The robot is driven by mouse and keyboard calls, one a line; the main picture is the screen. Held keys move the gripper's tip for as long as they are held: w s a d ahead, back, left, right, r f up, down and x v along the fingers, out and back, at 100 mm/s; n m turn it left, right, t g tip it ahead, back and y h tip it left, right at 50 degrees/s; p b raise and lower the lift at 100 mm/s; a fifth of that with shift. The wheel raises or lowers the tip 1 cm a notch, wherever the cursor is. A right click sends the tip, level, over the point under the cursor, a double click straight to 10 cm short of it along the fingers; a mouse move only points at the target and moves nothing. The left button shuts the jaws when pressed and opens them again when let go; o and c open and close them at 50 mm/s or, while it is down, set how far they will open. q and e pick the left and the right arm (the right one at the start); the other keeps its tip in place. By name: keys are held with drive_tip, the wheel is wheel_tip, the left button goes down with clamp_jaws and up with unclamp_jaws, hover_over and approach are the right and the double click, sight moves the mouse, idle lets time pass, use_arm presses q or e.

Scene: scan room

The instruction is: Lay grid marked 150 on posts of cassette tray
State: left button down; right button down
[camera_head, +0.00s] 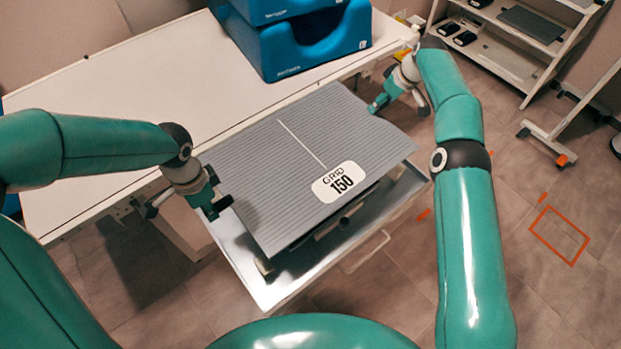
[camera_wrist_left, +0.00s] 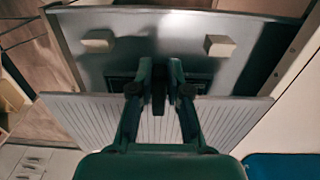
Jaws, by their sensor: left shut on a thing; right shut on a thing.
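The grey ribbed grid marked 150 (camera_head: 290,140) is held level between my two grippers, over the open cassette tray (camera_head: 262,287). My left gripper (camera_head: 215,205) is shut on the grid's left edge. My right gripper (camera_head: 376,106) is shut on its right edge. In the left wrist view the left gripper (camera_wrist_left: 160,80) grips the edge of the grid (camera_wrist_left: 85,115). Beyond it the metal tray (camera_wrist_left: 150,55) shows two pale blocks, likely posts, a left one (camera_wrist_left: 98,41) and a right one (camera_wrist_left: 220,45). The grid appears above the tray; contact with posts cannot be told.
A white table (camera_head: 130,85) lies behind and left, with blue foam-like holders (camera_head: 315,45) on it. The tray has a front handle (camera_head: 365,252). A shelf rack (camera_head: 500,55) stands back right. Orange floor marking (camera_head: 560,236) lies at right on open floor.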

drive_tip(key=shift+a, duration=0.35)
